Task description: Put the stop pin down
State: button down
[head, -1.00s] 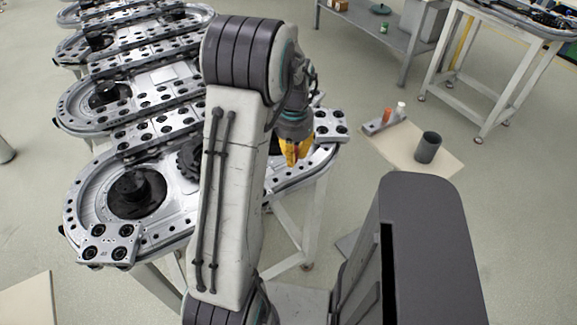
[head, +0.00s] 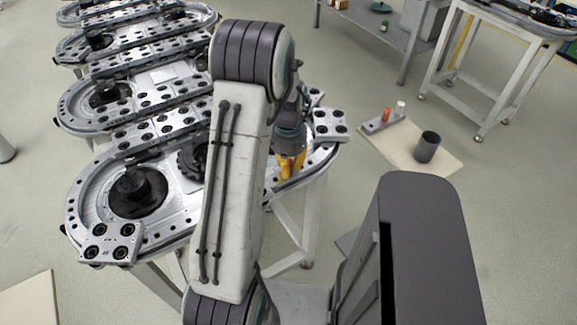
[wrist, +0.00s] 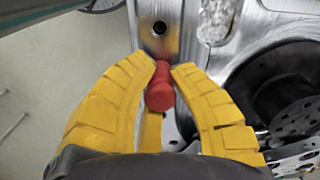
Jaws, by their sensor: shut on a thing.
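The stop pin (wrist: 160,88), red with a rounded end, is held between the yellow fingers of my gripper (wrist: 164,73). Its far end is close to the metal track plate (wrist: 172,38), which has a dark hole (wrist: 160,27) just beyond the pin. I cannot tell whether the pin touches the plate. In the head view my gripper (head: 289,168) is over the near right end of the ring track (head: 316,158); the pin is not clearly seen there.
A dark wheel (wrist: 285,85) sits to the right in the wrist view. On the floor, a pale board (head: 440,162) bears a dark cup (head: 427,147) and a grey holder (head: 374,127) with an orange pin (head: 387,114) and a white pin (head: 400,107).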

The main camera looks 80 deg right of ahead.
jog(key=shift+f, duration=0.25)
jog(key=c, duration=1.2)
grip_release()
jog(key=shift+r, duration=0.1)
